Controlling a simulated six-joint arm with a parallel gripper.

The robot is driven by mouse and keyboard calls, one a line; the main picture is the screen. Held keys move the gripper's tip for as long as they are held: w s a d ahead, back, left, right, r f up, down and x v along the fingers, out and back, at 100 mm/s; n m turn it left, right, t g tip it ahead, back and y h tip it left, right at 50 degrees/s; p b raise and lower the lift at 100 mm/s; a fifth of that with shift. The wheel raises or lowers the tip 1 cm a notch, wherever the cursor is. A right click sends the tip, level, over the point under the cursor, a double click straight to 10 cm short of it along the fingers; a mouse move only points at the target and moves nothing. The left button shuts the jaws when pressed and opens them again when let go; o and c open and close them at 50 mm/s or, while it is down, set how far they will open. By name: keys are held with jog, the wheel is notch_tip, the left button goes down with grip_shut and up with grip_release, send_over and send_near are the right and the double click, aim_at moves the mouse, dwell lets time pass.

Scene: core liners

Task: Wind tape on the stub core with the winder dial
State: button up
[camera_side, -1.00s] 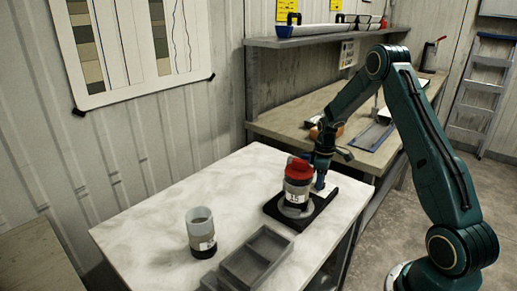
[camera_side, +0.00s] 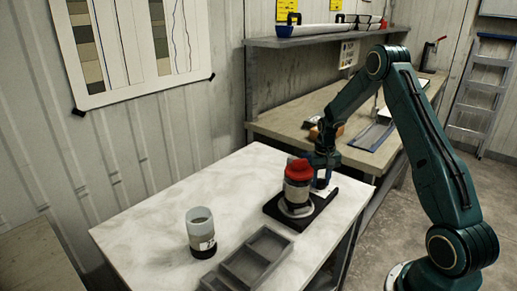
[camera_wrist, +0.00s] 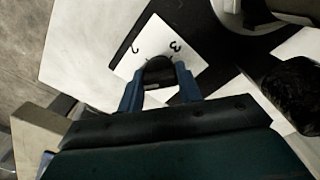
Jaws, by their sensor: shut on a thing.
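The winder (camera_side: 328,201) is a black base on the white table. On its round grey seat stands the stub core (camera_side: 297,193), upright, greyish, with a red top (camera_side: 299,169). My gripper (camera_side: 323,182) points down behind and right of the core, at the winder's far end. In the wrist view, its blue fingers (camera_wrist: 160,88) are shut on the dark knob of the winder dial (camera_wrist: 159,70). The knob sits on a white plate (camera_wrist: 187,53) with the figures 2 and 3 showing; other marks are hidden by the knob and fingers.
A clear-topped liner tube (camera_side: 201,225) with a label stands at the table's front left. A grey compartment tray (camera_side: 228,277) lies at the front edge. The table's left and back are clear. A bench (camera_side: 284,123) with tools stands behind.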

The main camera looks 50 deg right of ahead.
aim_at(321, 179)
jog(key=m, duration=0.5)
jog(key=shift+r+m, duration=0.1)
jog(key=shift+m, duration=0.3)
jog(key=o, duration=1)
notch_tip(321, 179, up, 14)
jog(key=shift+f, duration=0.1)
dwell(0.4)
